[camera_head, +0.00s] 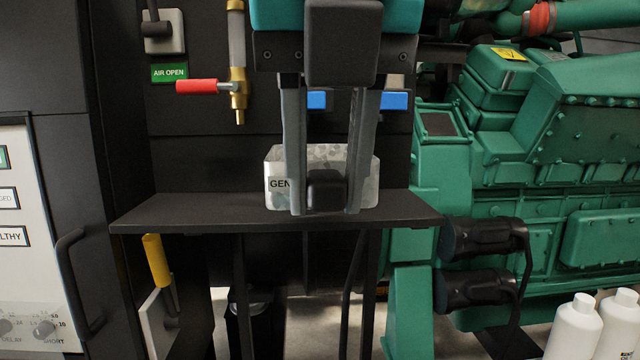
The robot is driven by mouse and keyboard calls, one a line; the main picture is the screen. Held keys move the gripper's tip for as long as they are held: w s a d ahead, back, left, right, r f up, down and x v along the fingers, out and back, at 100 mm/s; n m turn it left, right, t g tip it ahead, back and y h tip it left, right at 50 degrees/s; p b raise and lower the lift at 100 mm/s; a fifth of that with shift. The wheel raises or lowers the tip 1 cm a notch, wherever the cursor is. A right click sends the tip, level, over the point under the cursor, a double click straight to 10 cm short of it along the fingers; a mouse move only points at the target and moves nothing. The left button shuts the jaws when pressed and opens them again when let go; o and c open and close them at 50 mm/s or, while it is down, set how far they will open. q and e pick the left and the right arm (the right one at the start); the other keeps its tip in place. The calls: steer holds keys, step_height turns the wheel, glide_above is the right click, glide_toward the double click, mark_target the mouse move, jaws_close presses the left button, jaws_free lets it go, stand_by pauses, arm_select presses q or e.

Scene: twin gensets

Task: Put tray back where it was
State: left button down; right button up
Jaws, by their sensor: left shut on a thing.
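The tray (275,199) is a small pale grey, mottled open box with a label starting "GEN" on its front. It is at the middle of a black shelf (180,212), and appears level. I cannot tell whether its bottom touches the shelf. My left gripper (326,206) comes down from above, in front of the tray, and is shut on it at the dark block on its front. The fingers hide part of the label and front. My right gripper is out of view.
A red-handled valve (200,86) hangs above the shelf at left, beside an "AIR OPEN" sign (169,73). A yellow lever (156,260) is below the shelf's left end. A green engine (560,150) stands at right, with white bottles (573,330) below. The shelf is bare either side of the tray.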

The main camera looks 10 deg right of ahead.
arm_select(q)
steer(key=shift+s, duration=0.25)
steer(key=shift+a+f, duration=0.2)
steer(key=shift+f, duration=0.1)
steer(key=w+a+f+m+g+h+b, duration=0.1)
steer(key=w+a+f+m+g+b, duration=0.2)
steer(key=f+m, duration=0.4)
steer(key=w+a+f+m+h+b, duration=0.2)
steer(key=a+f+m+b, duration=0.25)
steer(key=f, duration=0.35)
steer(key=w+a+f+m+g+h+b, duration=0.1)
steer(key=w+a+f+m+g+b, duration=0.15)
steer(key=f+m, duration=0.5)
steer(key=s+a+f+m+g+y+b, duration=0.1)
steer(key=a+f+m+b, duration=0.2)
steer(key=f, duration=0.6)
steer(key=s+a+f+m+g+y+b, duration=0.1)
steer(key=s+a+f+m+y+b, duration=0.1)
steer(key=f+m, duration=0.5)
steer(key=s+a+f+m+g+y+b, duration=0.1)
steer(key=a+f+m+b, duration=0.3)
steer(key=f, duration=0.8)
steer(key=shift+s+a+f+m+g, duration=0.3)
steer(key=shift+s+m, duration=0.45)
steer(key=shift+m, duration=0.35)
steer(key=shift+w+r, duration=0.1)
steer(key=shift+r, duration=0.1)
